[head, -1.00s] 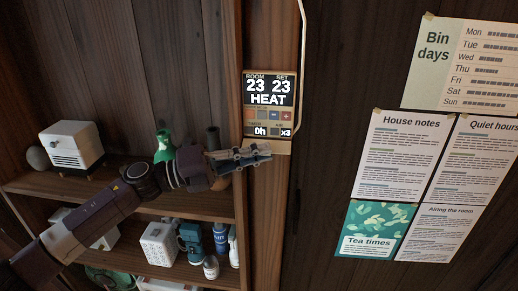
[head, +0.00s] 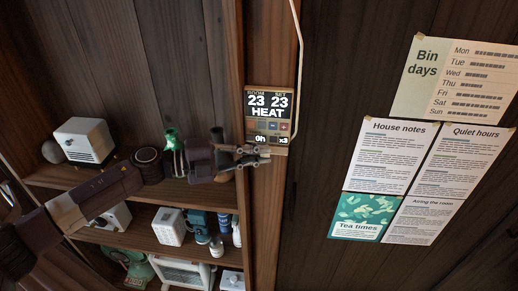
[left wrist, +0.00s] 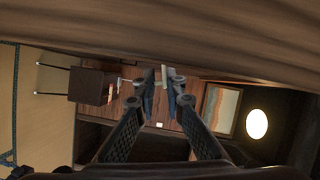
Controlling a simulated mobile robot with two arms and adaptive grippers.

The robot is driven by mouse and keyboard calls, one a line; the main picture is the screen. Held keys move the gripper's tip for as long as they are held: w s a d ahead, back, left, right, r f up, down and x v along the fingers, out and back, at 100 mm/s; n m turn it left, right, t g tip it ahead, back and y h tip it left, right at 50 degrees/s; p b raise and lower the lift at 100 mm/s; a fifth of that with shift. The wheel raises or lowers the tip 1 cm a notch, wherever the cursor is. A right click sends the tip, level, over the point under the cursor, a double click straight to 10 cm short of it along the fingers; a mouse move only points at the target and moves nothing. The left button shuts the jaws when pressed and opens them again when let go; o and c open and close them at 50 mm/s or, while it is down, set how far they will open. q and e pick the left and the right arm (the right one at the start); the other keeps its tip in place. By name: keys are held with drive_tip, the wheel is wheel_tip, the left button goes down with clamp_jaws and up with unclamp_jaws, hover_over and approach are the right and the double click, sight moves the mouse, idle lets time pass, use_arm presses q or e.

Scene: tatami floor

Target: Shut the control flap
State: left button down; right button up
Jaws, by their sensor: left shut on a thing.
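The wall control panel (head: 267,103) shows 23, 23 and HEAT, with small coloured buttons below. The pale control flap (head: 281,151) is at its lower edge, partly hidden by my fingers. My left gripper (head: 259,157) reaches in from the left, with its fingertips at the panel's lower edge. In the left wrist view, a thin pale edge, seemingly the flap (left wrist: 164,76), sits between the fingertips (left wrist: 161,91), and the jaws are shut on it. The flap's exact angle is hard to tell. My right gripper is not in view.
A wooden shelf unit (head: 150,228) at left holds a white boxy appliance (head: 84,141), a green bottle (head: 170,138) and several other items. A pale cable (head: 299,60) runs beside the panel. Paper notices (head: 400,155) hang on the dark wall at right.

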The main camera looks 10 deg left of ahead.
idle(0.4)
use_arm(q)
drive_tip(key=c, duration=2)
unclamp_jaws()
drive_tip(key=v, duration=1.2)
